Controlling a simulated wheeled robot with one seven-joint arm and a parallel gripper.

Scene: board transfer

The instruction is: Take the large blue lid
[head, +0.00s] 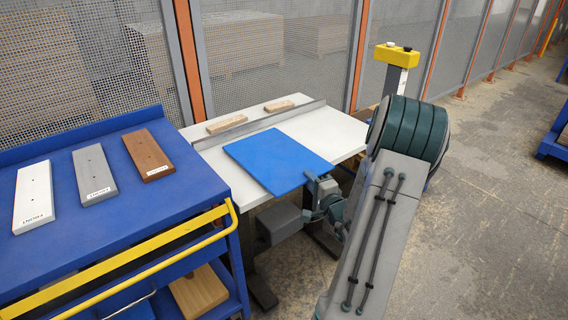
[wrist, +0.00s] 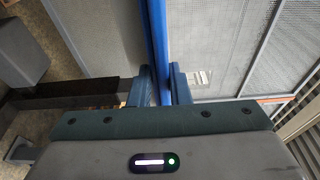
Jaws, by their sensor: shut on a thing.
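The large blue lid (head: 275,160) is a flat blue panel. In the head view it lies level, over the white table or just above it; I cannot tell whether it touches the table. My gripper (head: 322,190) is at its near right corner, shut on its edge. In the wrist view the lid (wrist: 153,40) shows edge-on as a blue strip between the two fingers of my gripper (wrist: 158,85). My gripper hides a small part of the lid's near right edge.
The white table (head: 330,127) has a grey metal rail (head: 262,125) across it, with two wooden blocks (head: 225,123) (head: 279,106) behind. A blue cart (head: 100,215) at left carries white (head: 34,195), grey (head: 95,175) and brown (head: 148,155) boards. A mesh fence stands behind.

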